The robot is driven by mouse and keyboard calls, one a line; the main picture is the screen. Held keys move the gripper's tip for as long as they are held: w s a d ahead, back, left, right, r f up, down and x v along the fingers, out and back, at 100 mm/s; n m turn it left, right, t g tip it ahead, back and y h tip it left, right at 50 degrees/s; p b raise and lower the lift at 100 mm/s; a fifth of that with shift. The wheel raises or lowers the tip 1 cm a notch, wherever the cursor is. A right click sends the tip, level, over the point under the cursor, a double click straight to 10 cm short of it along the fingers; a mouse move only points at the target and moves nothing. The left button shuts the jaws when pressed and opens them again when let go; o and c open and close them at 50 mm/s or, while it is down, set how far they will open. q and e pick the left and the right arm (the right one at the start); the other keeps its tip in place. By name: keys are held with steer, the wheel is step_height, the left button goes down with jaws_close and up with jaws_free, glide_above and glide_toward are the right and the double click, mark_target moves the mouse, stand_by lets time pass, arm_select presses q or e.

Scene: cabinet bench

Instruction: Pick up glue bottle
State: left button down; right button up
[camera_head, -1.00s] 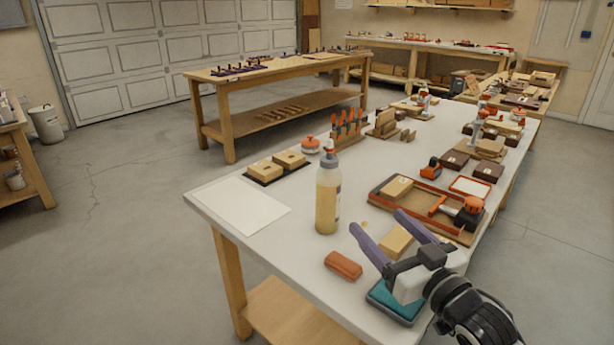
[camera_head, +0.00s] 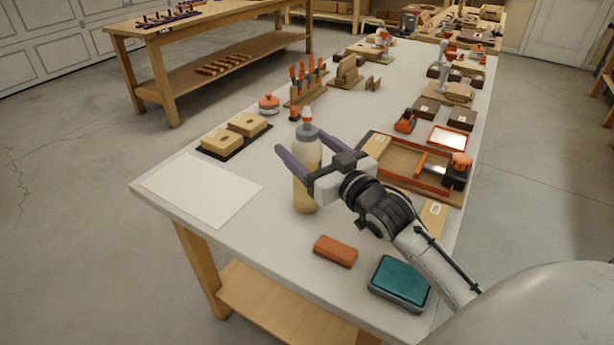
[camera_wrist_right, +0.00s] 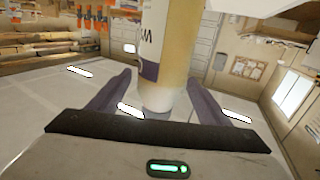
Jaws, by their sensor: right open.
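The glue bottle (camera_head: 306,185) stands upright on the white bench top, with yellowish glue inside, a grey collar and an orange-and-white tip. My right gripper (camera_head: 300,157) is open at the bottle, its two purple fingers spread on either side of it. In the right wrist view the bottle (camera_wrist_right: 166,60) rises between the fingers (camera_wrist_right: 160,95); I cannot tell whether either finger touches it. Part of the bottle is hidden behind the gripper in the head view. My left gripper is not in view.
An orange block (camera_head: 336,251) and a teal box (camera_head: 400,281) lie near the front edge. A white sheet (camera_head: 200,189) lies to the left. A tray (camera_head: 377,148) of tools is right of the bottle, and sanding blocks (camera_head: 247,124) are behind left.

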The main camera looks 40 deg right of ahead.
steer(key=w, duration=0.3)
steer(key=shift+w, duration=0.25)
jaws_close()
steer(key=shift+r, duration=0.3)
